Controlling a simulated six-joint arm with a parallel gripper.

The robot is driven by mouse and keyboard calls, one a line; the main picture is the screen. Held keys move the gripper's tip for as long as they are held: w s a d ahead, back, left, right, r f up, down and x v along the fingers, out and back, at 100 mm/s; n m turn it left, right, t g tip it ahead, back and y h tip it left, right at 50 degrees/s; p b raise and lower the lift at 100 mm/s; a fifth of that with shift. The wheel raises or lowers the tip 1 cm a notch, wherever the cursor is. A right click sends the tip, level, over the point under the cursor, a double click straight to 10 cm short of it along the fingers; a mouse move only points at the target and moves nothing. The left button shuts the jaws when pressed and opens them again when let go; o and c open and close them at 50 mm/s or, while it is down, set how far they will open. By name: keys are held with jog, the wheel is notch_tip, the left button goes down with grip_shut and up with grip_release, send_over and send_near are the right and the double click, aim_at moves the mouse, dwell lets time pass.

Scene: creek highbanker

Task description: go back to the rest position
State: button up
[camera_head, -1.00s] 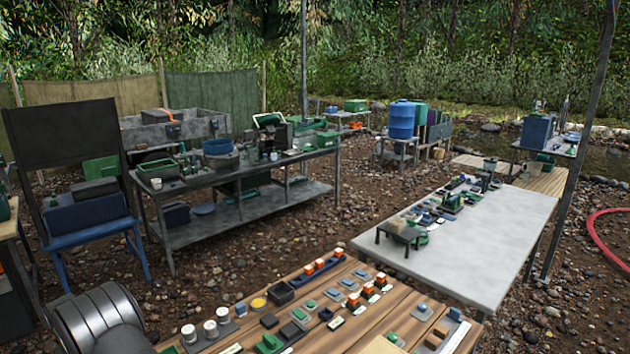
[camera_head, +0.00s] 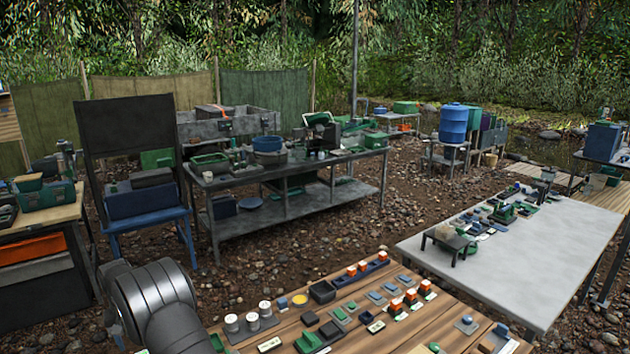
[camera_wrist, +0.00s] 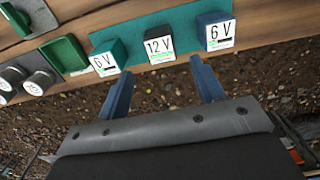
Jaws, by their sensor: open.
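My gripper (camera_wrist: 165,85) shows in the wrist view with its two blue fingers apart and nothing between them. Beyond the fingertips is the edge of a wooden table (camera_wrist: 262,20) with a teal block labelled 6 V (camera_wrist: 108,57), a dark block labelled 12 V (camera_wrist: 160,45) and a blue block labelled 6 V (camera_wrist: 216,31). The fingers appear over the gravel just off this edge; I cannot tell the exact distance. In the head view only part of my arm shows at the lower left, and the gripper is out of that picture.
The wooden table (camera_head: 405,330) holds several small blocks, white-topped cylinders (camera_head: 265,309) and a dark bin (camera_head: 322,291). Gravel lies between.

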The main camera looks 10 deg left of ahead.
notch_tip(320, 180, down, 9)
jog(key=shift+r, duration=0.1)
jog(key=r, duration=0.5)
jog(key=shift+w+d+r, duration=0.15)
jog(key=shift+w+d, duration=0.1)
jog(key=shift+d, duration=0.05)
jog(key=w+d+r+m, duration=0.25)
jog(key=w+d, duration=0.25)
jog(key=d, duration=0.5)
jog(key=w+d+r+m, duration=0.1)
jog(key=w+d+r, duration=0.35)
jog(key=d, duration=0.65)
jog(key=w+d+r+m, duration=0.25)
jog(key=w+d, duration=0.25)
jog(key=d, duration=0.5)
jog(key=d+r+m, duration=0.3)
jog(key=d+m, duration=0.1)
jog(key=d, duration=1.6)
jog(key=shift+d+r, duration=0.2)
jog(key=shift+d, duration=0.05)
jog(key=shift+w, duration=0.1)
